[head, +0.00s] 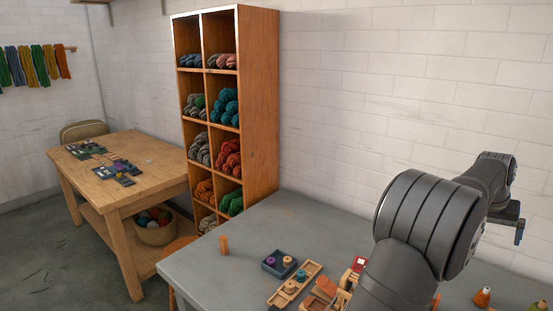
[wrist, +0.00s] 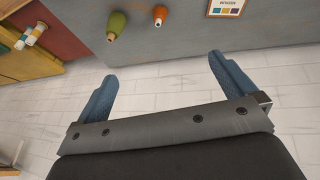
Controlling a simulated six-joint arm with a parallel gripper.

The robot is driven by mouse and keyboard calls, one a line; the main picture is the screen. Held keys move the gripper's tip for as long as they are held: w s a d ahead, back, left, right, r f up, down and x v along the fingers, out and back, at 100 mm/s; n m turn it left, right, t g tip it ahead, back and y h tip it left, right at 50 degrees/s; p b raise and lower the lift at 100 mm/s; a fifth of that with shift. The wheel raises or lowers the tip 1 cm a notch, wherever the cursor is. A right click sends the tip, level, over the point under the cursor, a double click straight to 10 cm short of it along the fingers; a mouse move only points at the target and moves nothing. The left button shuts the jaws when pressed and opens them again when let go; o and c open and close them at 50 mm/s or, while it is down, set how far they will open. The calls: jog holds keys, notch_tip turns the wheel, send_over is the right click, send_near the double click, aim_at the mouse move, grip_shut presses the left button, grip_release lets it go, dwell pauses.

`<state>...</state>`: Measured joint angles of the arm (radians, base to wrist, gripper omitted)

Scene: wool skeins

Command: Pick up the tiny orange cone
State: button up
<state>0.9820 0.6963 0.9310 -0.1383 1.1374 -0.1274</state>
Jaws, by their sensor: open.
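A small orange cone (head: 482,297) stands on the grey table near the bottom right of the head view. It also shows at the top of the wrist view (wrist: 160,15), with a pale band at its tip. A green cone (wrist: 117,24) is beside it, left in the wrist view; its top just shows at the head view's bottom right edge (head: 543,305). My gripper (wrist: 161,69) is open, with two blue fingers apart and nothing between them. In the head view my gripper (head: 519,230) is raised above the table, apart from the cones and partly hidden by my wrist.
A grey table (head: 215,278) holds a blue tray (head: 277,265), a wooden tray (head: 297,283) and a small orange upright piece (head: 223,245). A wool shelf (head: 257,110) stands behind the table. A framed card (wrist: 227,7) is near the cones.

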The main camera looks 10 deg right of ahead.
jog(key=c, duration=0.9)
jog(key=shift+c, duration=0.2)
jog(key=shift+f, duration=0.1)
jog(key=m+t+h, duration=0.1)
jog(key=m+h, duration=0.1)
jog(key=m, duration=0.2)
send_near(486, 291)
jog(key=shift+x, duration=5.75)
